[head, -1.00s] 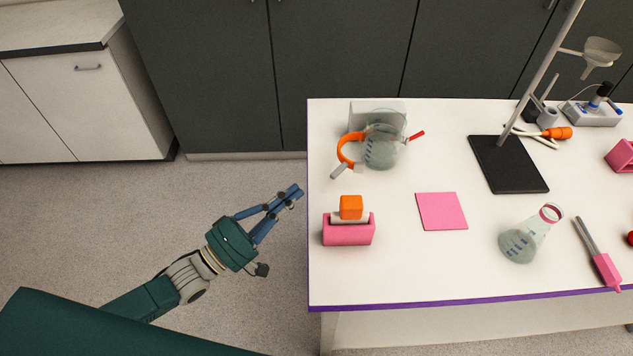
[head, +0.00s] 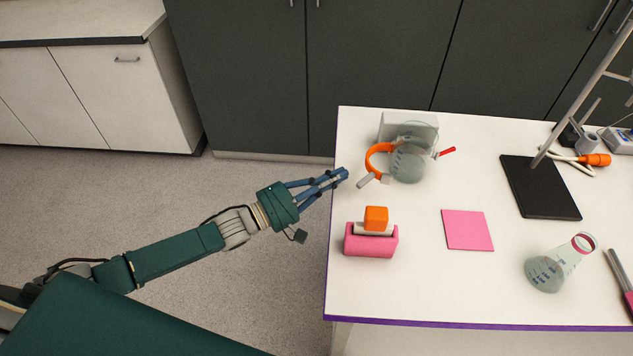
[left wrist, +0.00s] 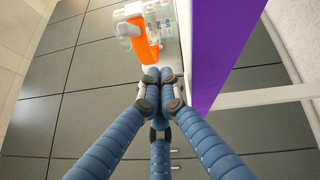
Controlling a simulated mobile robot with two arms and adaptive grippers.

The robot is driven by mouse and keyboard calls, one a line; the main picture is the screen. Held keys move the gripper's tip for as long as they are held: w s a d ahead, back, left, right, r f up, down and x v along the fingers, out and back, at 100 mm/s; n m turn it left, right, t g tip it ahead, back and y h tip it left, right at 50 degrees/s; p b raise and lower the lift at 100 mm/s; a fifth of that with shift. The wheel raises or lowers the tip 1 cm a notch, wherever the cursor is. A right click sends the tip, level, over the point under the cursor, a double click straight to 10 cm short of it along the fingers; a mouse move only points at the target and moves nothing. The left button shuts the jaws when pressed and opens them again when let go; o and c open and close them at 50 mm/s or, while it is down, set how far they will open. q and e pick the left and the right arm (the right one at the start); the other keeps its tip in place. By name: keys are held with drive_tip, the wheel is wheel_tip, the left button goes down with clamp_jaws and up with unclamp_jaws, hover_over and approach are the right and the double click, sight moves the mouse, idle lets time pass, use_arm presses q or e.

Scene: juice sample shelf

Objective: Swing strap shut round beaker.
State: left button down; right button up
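The beaker (head: 409,164) is a clear glass vessel with greyish contents, upright near the table's back left in the head view. The orange strap (head: 374,160) curves out from its left side, swung open, with a grey end piece (head: 366,181) pointing toward the table's left edge. In the left wrist view the orange strap (left wrist: 142,40) shows above my fingertips, beside the glass. My left gripper (head: 342,175) is shut and empty, its fingertips by the table's left edge, just left of the grey end piece and apart from it. In the left wrist view its blue fingers (left wrist: 160,78) meet. My right gripper is out of view.
A white panel (head: 423,128) stands behind the beaker. A pink holder (head: 370,243) with an orange block sits at front left. A pink square (head: 467,230), a flask (head: 548,273) and a black stand base (head: 541,189) lie further right. Floor left of the table is free.

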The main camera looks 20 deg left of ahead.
use_arm(q)
drive_tip(key=s+d, duration=0.1)
drive_tip(key=s+d+r+p, duration=0.1)
drive_tip(key=shift+s+d+r, duration=0.1)
drive_tip(key=shift+d+r, duration=0.05)
drive_tip(key=shift+d, duration=0.2)
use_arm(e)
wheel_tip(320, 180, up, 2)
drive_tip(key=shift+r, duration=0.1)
use_arm(q)
drive_tip(key=shift+s+d+p, duration=0.35)
drive_tip(key=shift+d+p, duration=0.1)
drive_tip(key=shift+d, duration=0.3)
drive_tip(key=shift+s+d, duration=0.1)
drive_tip(key=shift+d, duration=0.15)
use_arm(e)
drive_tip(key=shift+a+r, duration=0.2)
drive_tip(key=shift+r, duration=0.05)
